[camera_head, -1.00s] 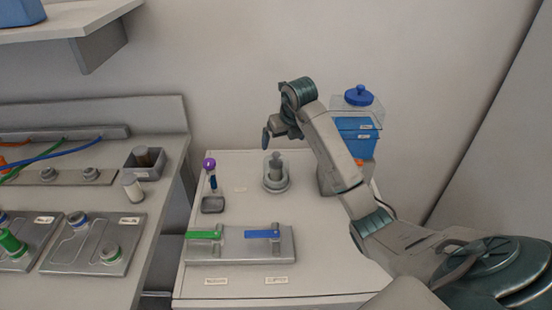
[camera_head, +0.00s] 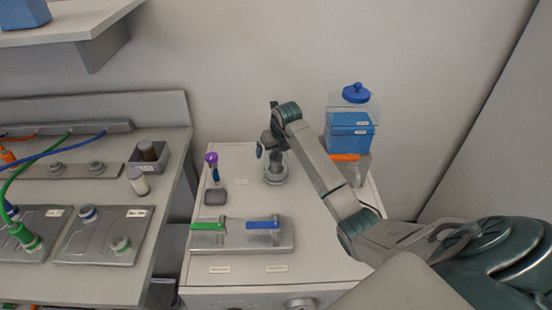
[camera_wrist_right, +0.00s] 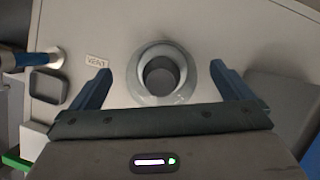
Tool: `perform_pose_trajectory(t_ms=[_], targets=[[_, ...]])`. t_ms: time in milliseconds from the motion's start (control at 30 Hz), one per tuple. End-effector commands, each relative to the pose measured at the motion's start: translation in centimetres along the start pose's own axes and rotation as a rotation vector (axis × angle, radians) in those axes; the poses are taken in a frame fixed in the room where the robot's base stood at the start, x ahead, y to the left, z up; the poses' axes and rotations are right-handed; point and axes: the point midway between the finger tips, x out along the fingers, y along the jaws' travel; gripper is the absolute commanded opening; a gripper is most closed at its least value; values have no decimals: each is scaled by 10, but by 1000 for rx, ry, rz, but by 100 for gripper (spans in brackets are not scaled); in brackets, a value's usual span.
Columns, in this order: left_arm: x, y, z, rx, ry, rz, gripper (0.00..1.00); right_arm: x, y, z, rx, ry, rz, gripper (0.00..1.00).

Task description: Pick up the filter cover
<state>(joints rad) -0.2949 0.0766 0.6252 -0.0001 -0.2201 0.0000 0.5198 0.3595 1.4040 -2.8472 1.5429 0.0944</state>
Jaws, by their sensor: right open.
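A round grey fitting (camera_head: 276,175) with a raised darker middle stands on the white cabinet top; it may be the filter cover, but I cannot tell for sure. In the right wrist view it shows as a pale ring (camera_wrist_right: 145,90) around a dark round centre, between the two fingers. My right gripper (camera_head: 268,150) is open and empty just above it, with blue fingers apart on either side. The arm partly hides the fitting in the head view. No contact shows. My left gripper is not in view.
A blue box (camera_head: 350,133) with a clear cover and a blue knob (camera_head: 356,93) stands behind my right arm. A purple-topped tool (camera_head: 212,160) stands left of the fitting. A plate with green and blue handles (camera_head: 262,226) lies in front. A workbench (camera_head: 100,283) is at left.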

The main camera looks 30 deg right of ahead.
Motion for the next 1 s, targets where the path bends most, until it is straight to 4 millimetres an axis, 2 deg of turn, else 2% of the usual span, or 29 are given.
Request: perform_pose_trajectory(t_ms=[167,400,467,767,1000], targets=[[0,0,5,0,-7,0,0,0,0,0,0,0,0,98],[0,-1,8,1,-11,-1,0,0,0,0,0,0,0,51],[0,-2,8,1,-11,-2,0,0,0,0,0,-1,0,40],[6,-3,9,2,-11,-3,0,-8,0,4,0,-4,0,40],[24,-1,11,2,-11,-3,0,-49,-1,22,-1,-8,-1,40]])
